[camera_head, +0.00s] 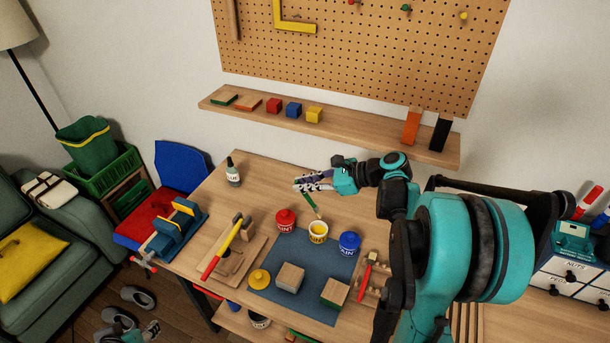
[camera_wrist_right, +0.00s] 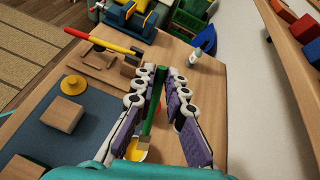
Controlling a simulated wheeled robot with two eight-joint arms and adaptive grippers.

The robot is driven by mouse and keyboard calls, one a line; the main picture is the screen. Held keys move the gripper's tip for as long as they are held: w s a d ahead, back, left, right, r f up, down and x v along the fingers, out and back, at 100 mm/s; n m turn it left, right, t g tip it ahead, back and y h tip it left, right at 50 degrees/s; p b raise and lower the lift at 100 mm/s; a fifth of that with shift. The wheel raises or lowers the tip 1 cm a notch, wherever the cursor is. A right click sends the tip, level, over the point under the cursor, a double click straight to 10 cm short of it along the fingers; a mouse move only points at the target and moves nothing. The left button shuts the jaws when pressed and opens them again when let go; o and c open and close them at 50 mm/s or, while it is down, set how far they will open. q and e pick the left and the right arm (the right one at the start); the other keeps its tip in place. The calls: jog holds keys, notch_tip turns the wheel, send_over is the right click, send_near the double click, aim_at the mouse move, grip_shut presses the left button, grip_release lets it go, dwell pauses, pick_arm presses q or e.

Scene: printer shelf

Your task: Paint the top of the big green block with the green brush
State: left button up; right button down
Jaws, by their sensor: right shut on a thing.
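My right gripper (camera_head: 312,182) is shut on the green brush (camera_head: 312,204), whose green handle also shows between the fingers in the right wrist view (camera_wrist_right: 153,103). The brush points down at the yellow paint can (camera_head: 318,236); I cannot tell whether its bristles are inside it. The big green block (camera_head: 333,290) sits on the blue-grey mat (camera_head: 315,262), front right, with a bare wood top and green low on its sides. A teal and grey part at the lower left edge seems to be my left gripper (camera_head: 148,331); its jaws are unclear.
A red can (camera_head: 285,221) and a blue can (camera_head: 349,244) flank the yellow one. A plain wooden block (camera_head: 290,277) and a yellow knobbed piece (camera_head: 259,279) lie left of the green block. A yellow-red hammer (camera_head: 226,247) lies left; a glue bottle (camera_head: 232,173) stands behind.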

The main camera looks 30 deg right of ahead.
notch_tip(320, 180, down, 9)
jog(key=b, duration=0.6)
jog(key=shift+s+d+b, duration=0.2)
jog(key=shift+d+b, duration=0.15)
jog(key=shift+b, duration=0.05)
jog(key=shift+r, duration=0.1)
dwell(0.7)
jog(key=shift+w+a+r+p, duration=0.15)
jog(key=shift+a+r+p, duration=0.2)
jog(key=shift+r+p, duration=0.35)
jog(key=shift+w+a+r+p, duration=0.1)
jog(key=shift+a+r+p, duration=0.35)
jog(key=shift+r, duration=0.4)
jog(key=shift+w+a+r+p, duration=0.15)
jog(key=shift+a+r+p, duration=0.15)
jog(key=shift+r+p, duration=0.4)
notch_tip(320, 180, up, 4)
jog(key=p, duration=0.3)
jog(key=shift+r, duration=0.1)
